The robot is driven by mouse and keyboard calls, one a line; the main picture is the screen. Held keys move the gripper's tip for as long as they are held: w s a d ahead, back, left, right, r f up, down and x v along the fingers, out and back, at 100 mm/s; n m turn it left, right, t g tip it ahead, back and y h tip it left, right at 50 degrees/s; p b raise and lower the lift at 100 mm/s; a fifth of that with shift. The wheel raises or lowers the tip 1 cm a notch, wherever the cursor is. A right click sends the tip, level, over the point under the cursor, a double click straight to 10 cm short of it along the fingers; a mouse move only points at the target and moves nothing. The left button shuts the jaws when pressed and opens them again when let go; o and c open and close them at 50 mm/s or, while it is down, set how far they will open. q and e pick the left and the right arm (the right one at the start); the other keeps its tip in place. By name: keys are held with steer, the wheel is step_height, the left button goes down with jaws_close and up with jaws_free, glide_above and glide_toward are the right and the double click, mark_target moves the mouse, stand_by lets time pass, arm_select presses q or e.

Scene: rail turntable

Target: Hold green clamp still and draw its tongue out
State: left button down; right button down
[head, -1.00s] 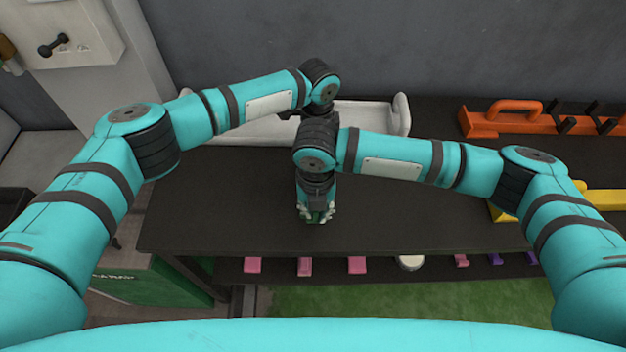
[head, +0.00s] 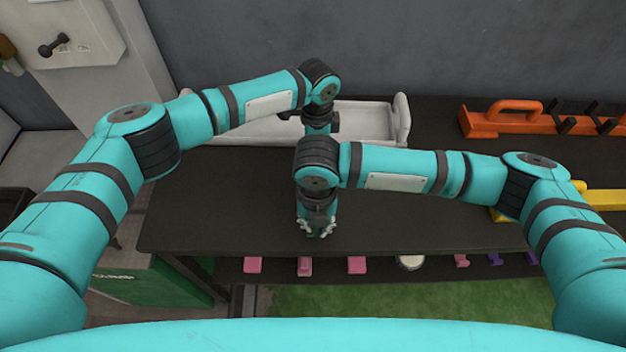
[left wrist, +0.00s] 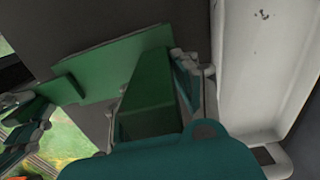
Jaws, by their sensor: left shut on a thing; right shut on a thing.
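The green clamp (left wrist: 150,95) shows in the left wrist view as a dark green block with a flat lighter green plate (left wrist: 105,62) beside it. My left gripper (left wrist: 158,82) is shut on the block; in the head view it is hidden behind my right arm. My right gripper (head: 317,229) points down near the table's front edge, with its fingers shut on a bit of green. It also shows at the left of the left wrist view (left wrist: 28,112), at the clamp's green tongue (left wrist: 62,89). How far the tongue stands out is unclear.
A white tray (head: 365,118) lies behind my grippers on the dark table (head: 220,215). An orange rack (head: 515,118) and a yellow piece (head: 603,199) are at the right. Pink and purple pieces sit along the lower shelf. Table room left of my right gripper is clear.

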steer(key=shift+s, duration=1.8)
arm_select(q)
steer(key=shift+w, duration=0.1)
arm_select(e)
steer(key=shift+c, duration=0.4)
jaws_free()
steer(key=shift+w+d, duration=0.1)
step_height(320, 180, up, 8)
stand_by(0.4)
arm_select(q)
steer(key=c, duration=0.9)
jaws_free()
